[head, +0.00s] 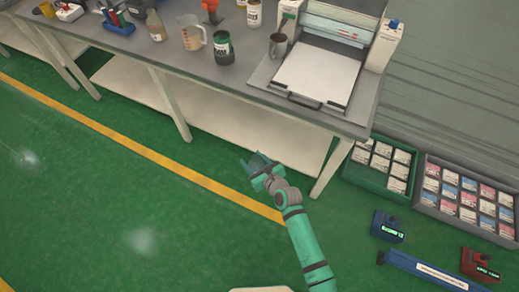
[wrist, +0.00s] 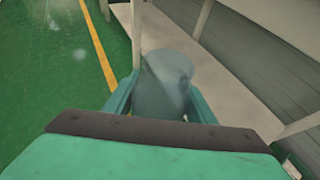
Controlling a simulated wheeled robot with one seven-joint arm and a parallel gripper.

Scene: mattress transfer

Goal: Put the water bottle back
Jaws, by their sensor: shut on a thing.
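My gripper (head: 257,166) is low over the green floor, in front of the workbench's lower shelf. In the wrist view its teal fingers (wrist: 158,106) are shut on a translucent grey-blue rounded thing, which looks like the water bottle (wrist: 168,72). Its far end is wide and round, and I can see through it to the bench leg. The gripper hides its near part. In the head view I cannot make out the bottle clearly at the gripper.
The grey workbench (head: 235,78) holds a jug (head: 191,32), a dark jar (head: 223,48), a metal mug (head: 278,46) and a tray machine (head: 315,75). Its pale lower shelf (head: 235,128) looks bare. Crates (head: 376,182) of packs and tools lie at right. The floor at left is clear.

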